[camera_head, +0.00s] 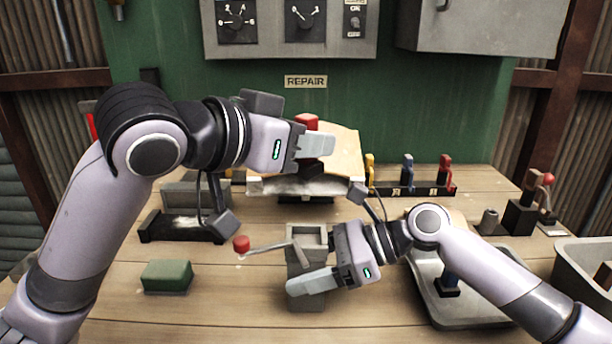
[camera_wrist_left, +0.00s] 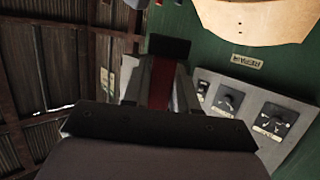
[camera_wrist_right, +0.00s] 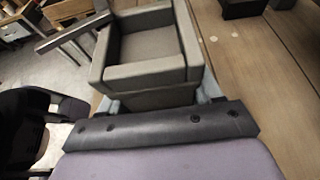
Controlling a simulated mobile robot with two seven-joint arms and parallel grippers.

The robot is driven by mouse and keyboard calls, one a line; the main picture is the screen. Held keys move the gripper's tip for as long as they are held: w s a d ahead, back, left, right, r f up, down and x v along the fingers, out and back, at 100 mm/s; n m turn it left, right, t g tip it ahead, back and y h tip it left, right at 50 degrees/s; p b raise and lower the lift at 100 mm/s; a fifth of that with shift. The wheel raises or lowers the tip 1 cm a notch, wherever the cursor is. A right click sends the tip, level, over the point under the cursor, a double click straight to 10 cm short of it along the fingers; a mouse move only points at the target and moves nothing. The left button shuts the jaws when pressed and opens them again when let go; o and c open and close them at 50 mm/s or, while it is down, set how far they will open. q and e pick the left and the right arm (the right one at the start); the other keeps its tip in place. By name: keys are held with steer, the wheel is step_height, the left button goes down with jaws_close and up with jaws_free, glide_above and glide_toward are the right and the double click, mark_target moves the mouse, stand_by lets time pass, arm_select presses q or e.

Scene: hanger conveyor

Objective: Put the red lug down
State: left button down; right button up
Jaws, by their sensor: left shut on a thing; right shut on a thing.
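My left gripper (camera_head: 318,147) is shut on the red lug (camera_head: 306,121) and holds it up in front of the pale wooden board. Its red top shows above the fingers and a dark part below. In the left wrist view a red strip of the lug (camera_wrist_left: 160,87) shows between the fingers, with a dark block at its end. My right gripper (camera_head: 312,280) is lower, shut on a grey hollow-topped block (camera_head: 306,231) at the table's front middle. This block also fills the right wrist view (camera_wrist_right: 150,72). A crank with a red knob (camera_head: 241,244) reaches left from it.
A rack (camera_head: 400,191) with yellow, blue and red lugs stands behind. The pale board (camera_head: 347,150) is behind the left gripper. A green block (camera_head: 167,276) lies at front left. A grey tray (camera_head: 480,317) and a bin (camera_head: 577,262) are at right. Front-left table is mostly clear.

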mark_target(306, 244)
arm_select(q)
step_height(306, 244, down, 12)
steer(key=shift+r, duration=0.1)
steer(key=c, duration=0.9)
jaws_free()
steer(key=shift+r, duration=0.15)
steer(key=shift+s+a+r, duration=0.25)
steer(key=shift+s+a, duration=0.1)
steer(key=v, duration=1.1)
steer(key=shift+r, duration=0.1)
arm_select(e)
steer(key=o, duration=1.4)
